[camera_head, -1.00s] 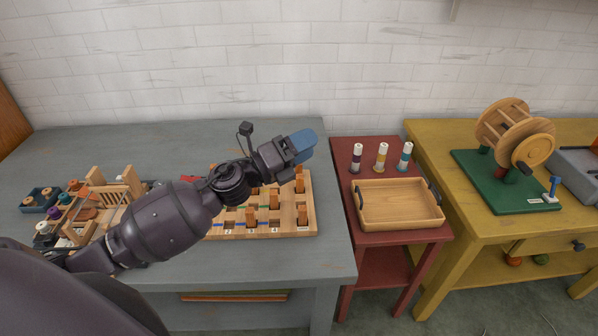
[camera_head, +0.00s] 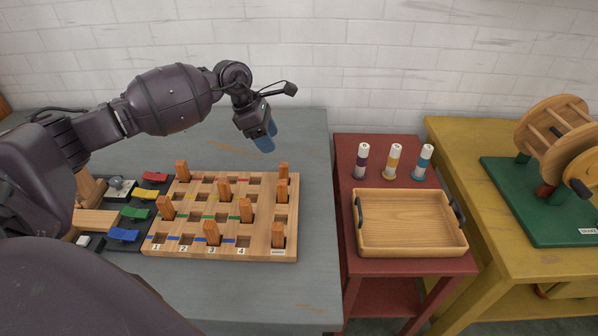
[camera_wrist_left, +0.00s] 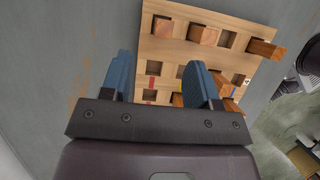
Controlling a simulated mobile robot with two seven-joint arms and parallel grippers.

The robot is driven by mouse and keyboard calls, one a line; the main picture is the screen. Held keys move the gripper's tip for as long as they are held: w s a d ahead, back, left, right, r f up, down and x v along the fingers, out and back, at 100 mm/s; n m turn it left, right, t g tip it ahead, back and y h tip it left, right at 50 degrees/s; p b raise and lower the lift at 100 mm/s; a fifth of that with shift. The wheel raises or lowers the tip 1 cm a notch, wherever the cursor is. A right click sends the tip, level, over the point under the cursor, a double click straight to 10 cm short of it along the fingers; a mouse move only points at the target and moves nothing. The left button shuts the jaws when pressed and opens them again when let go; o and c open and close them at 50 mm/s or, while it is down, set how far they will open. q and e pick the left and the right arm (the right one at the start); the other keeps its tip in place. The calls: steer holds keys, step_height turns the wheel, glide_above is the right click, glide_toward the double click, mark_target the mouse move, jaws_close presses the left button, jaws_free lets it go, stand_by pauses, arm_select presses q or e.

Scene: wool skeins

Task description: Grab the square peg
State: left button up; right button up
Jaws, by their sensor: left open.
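A light wooden peg board (camera_head: 199,251) with rows of square holes lies on the grey table. Several orange-brown square pegs stand in it, including one at the back left (camera_head: 182,171), one at the front right (camera_head: 278,234) and one at the back right (camera_head: 284,172). My left gripper (camera_head: 265,142) has blue fingers pointing down, above and behind the back right of the board, apart from every peg. In the left wrist view the gripper (camera_wrist_left: 162,64) is open and empty, with pegs (camera_wrist_left: 205,34) beyond the fingertips. My right gripper is not in view.
Red, yellow, green and blue pieces (camera_head: 134,214) sit on a dark tray left of the board. A red side table (camera_head: 345,215) holds a wooden tray (camera_head: 410,252) and three spools (camera_head: 393,162). A yellow table (camera_head: 460,160) stands further right. Grey table around the board's right is clear.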

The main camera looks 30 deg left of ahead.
mark_target(283, 164)
arm_select(q)
steer(key=shift+s+b+x, duration=0.1)
steer(key=shift+b+x, duration=0.15)
steer(key=shift+x, duration=2.55)
steer(key=shift+s+b+x, duration=0.15)
steer(key=shift+b+x, duration=0.1)
steer(key=shift+x, duration=2.55)
steer(key=shift+d, duration=0.1)
steer(key=shift+r, duration=0.1)
steer(key=c, duration=1)
